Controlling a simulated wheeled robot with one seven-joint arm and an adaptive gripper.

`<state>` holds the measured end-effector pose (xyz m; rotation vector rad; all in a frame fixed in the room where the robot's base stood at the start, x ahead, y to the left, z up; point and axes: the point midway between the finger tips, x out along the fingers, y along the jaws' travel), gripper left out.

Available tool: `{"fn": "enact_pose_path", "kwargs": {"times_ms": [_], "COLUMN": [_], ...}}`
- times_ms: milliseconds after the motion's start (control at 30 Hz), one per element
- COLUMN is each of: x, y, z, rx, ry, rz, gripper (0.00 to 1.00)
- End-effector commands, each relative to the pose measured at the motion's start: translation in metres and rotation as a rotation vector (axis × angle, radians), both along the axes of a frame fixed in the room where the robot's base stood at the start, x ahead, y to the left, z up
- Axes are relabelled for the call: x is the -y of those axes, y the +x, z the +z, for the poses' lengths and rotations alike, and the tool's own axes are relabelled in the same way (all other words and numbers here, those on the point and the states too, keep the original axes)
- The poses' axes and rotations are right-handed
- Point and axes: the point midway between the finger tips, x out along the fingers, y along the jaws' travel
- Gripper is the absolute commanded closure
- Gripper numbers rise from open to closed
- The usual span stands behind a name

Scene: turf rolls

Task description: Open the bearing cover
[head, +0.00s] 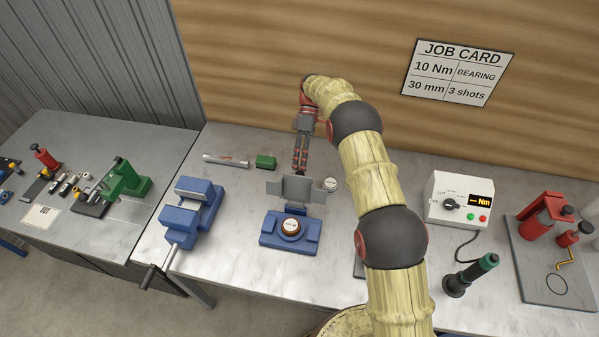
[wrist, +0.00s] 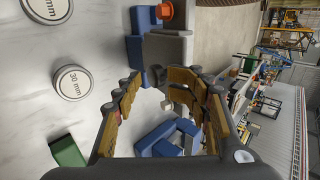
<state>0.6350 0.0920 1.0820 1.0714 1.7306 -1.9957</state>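The bearing housing is a blue block (head: 290,232) on the bench, with a round brown-rimmed, pale-topped part (head: 291,226) in its middle. A grey plate, apparently the bearing cover (head: 294,189), stands raised at the block's back edge, clear of the round part. My gripper (head: 299,170) reaches down just behind the cover. In the wrist view my gripper (wrist: 163,75) has its fingers spread, with the grey cover (wrist: 168,50) beyond and between the tips. No grip on it shows; I cannot tell whether a finger touches it.
A blue vise (head: 190,212) stands left of the housing. A green block (head: 266,162) and a white 30 mm disc (head: 330,184) lie near my gripper. A control box (head: 458,200), a dark tool (head: 470,275) and a red press (head: 542,217) stand at right.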

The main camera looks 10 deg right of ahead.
Motion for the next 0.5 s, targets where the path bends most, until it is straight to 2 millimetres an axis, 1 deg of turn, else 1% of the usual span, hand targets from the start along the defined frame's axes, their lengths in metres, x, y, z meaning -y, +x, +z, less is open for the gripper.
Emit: {"fn": "enact_pose_path", "kwargs": {"times_ms": [33, 200, 400, 500], "x": [0.003, 0.008, 0.012, 0.012], "y": [0.007, 0.025, 0.035, 0.037], "z": [0.005, 0.023, 0.035, 0.037], "rx": [0.002, 0.002, 0.001, 0.001], "ry": [0.000, 0.000, 0.000, 0.000], "rz": [-0.001, -0.001, 0.001, 0.001], "gripper": [0.59, 0.59, 0.59, 0.59]}}
